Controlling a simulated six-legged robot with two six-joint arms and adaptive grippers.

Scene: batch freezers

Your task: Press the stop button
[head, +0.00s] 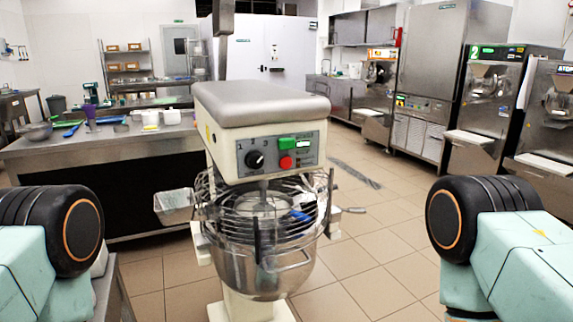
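A large planetary mixer (262,105) with a cream body and grey top stands in the middle of the head view. Its front panel (250,165) carries a black dial (255,160), a green button (288,142) and a round red button (285,162) below the green one. The red button looks like the stop button; its lettering is too small to read. A wire guard and a steel bowl (265,268) are below the panel. Parts of my two arms show at the lower left and lower right, apart from the mixer. Neither gripper is visible.
Batch freezers (490,105) line the right wall. Tiled floor (375,250) is open to the right of the mixer. A grey container (174,206) hangs by the table.

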